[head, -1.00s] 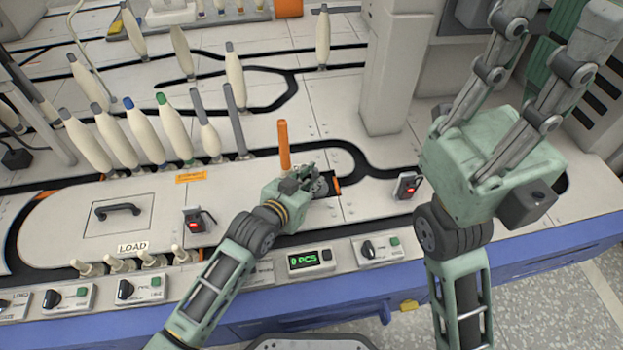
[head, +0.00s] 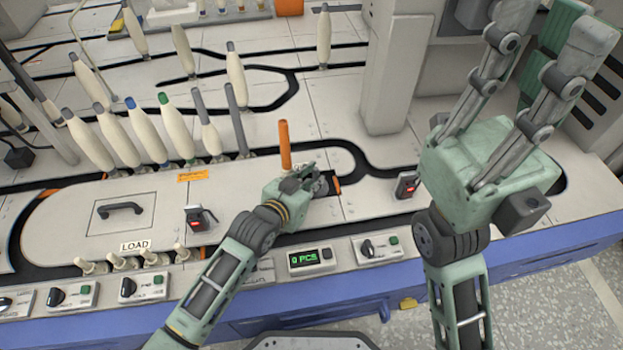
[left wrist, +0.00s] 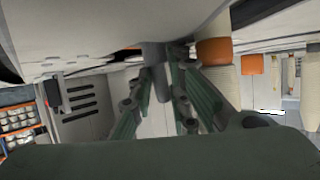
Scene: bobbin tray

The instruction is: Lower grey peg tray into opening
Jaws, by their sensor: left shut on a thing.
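My left gripper (head: 312,182) is low over the white machine top. It is shut on the grey peg tray (head: 321,186), which is mostly hidden by the fingers. In the left wrist view a grey peg (left wrist: 154,62) stands between the two green fingers, close under the pale surface. The opening (head: 334,187) shows as a dark patch with orange edging just right of the fingertips. I cannot tell how far the tray is inside it. My right gripper (head: 555,42) is raised at the upper right, with its fingers spread and empty.
An orange peg (head: 285,146) stands upright just behind my left gripper. Several cream bobbins (head: 146,135) line the track at left. A small dark device with a red light (head: 407,186) is to the right. A counter display (head: 306,258) sits in front. A white column (head: 388,95) rises behind.

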